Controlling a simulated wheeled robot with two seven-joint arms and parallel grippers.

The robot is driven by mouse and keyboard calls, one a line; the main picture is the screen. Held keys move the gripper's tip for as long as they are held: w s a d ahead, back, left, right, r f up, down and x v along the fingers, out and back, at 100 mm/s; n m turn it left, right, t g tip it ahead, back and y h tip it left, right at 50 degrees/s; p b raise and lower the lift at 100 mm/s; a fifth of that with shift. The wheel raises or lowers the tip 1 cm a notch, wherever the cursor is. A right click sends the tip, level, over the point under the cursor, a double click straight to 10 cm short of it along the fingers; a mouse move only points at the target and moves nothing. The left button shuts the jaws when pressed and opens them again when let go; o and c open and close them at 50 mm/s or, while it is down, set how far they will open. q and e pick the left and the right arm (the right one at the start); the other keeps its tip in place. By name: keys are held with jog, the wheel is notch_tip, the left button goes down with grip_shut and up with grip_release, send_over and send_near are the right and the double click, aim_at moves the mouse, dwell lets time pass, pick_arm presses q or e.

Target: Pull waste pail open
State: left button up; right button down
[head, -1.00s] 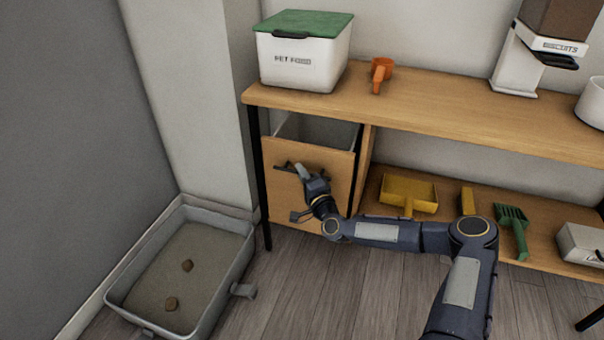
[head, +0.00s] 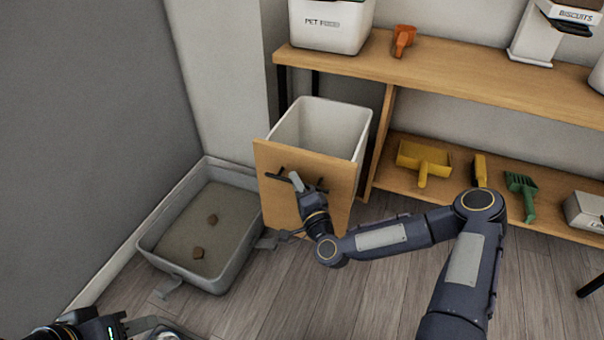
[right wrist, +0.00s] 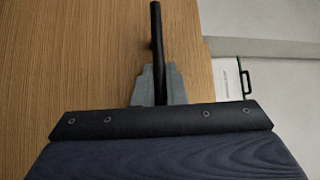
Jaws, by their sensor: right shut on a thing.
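The waste pail (head: 350,118) is a white open-topped bin behind a wooden front panel (head: 275,205). It stands well out from under the shelf unit, and its inside looks empty from here. A dark bar handle (head: 279,174) crosses the panel. My right gripper (head: 298,182) is shut on the handle. In the right wrist view the fingers (right wrist: 157,88) clasp the handle bar (right wrist: 156,35) in front of the wood. My left gripper (head: 145,326) shows only partly at the bottom left edge, away from the pail; its opening is unclear.
A grey litter tray (head: 150,245) with brown clumps lies on the floor left of the panel, very close to it. A yellow dustpan (head: 424,158) and a green scoop (head: 521,190) lie on the lower shelf. Bare floor (head: 390,290) lies in front.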

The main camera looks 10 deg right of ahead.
pick_arm(q)
jog(key=shift+s+a, duration=0.25)
jog(key=shift+s, duration=0.15)
pick_arm(e)
jog(key=shift+s+a, duration=0.65)
jog(key=shift+s, duration=0.35)
jog(key=c, duration=1.5)
grip_release()
pick_arm(q)
jog(key=shift+r+p, duration=0.65)
pick_arm(e)
jog(key=v, duration=0.8)
jog(key=shift+w, duration=0.15)
